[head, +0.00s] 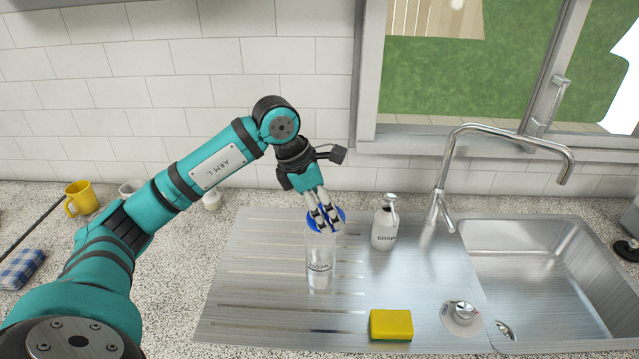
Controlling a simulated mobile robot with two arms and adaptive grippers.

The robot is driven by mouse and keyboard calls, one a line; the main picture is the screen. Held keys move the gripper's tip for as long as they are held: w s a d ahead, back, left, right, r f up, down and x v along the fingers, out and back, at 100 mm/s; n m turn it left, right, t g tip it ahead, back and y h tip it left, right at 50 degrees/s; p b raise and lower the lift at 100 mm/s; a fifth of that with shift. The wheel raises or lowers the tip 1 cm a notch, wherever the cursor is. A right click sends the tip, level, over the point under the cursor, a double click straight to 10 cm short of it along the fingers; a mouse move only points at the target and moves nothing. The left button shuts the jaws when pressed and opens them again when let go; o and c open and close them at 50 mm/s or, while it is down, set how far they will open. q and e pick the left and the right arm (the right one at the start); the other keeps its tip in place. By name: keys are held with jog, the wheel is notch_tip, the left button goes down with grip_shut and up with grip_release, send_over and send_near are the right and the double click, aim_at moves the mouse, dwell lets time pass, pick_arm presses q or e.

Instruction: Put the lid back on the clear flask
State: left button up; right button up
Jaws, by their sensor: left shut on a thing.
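The clear flask (320,267) stands upright on the ribbed steel draining board (255,255), with dark lettering on its front. My left gripper (325,224) comes down from above and is shut on the blue lid (340,214). The lid is tilted and right at the top of the flask, near its mouth. The fingers cover part of the lid and the flask's rim, so I cannot tell whether the lid touches the flask. My right gripper is not in view.
A white soap bottle (384,228) stands right of the flask. A yellow sponge (391,325) lies at the front. The tap (440,200) and sink basin (545,265) are further right. A yellow mug (81,199) is at the far left. The board left of the flask is clear.

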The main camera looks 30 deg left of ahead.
pick_arm(q)
jog(key=shift+w+a+r+n+t, duration=0.15)
jog(key=shift+a+r+n, duration=0.2)
jog(key=shift+a+n, duration=0.1)
jog(key=shift+w+a+r+n+t, duration=0.1)
jog(key=shift+a+r+n+t, duration=0.05)
jog(key=shift+a+r+n, duration=0.25)
jog(key=shift+a+f+n+y, duration=0.15)
jog(key=shift+n+y, duration=0.1)
jog(key=shift+y, duration=0.15)
notch_tip(320, 180, down, 5)
jog(key=b, duration=0.3)
jog(key=shift+f+b, duration=0.6)
jog(key=shift+b, duration=0.15)
jog(key=shift+r, duration=0.1)
jog(key=shift+f+b, duration=0.2)
jog(key=shift+b, duration=0.2)
dwell(0.7)
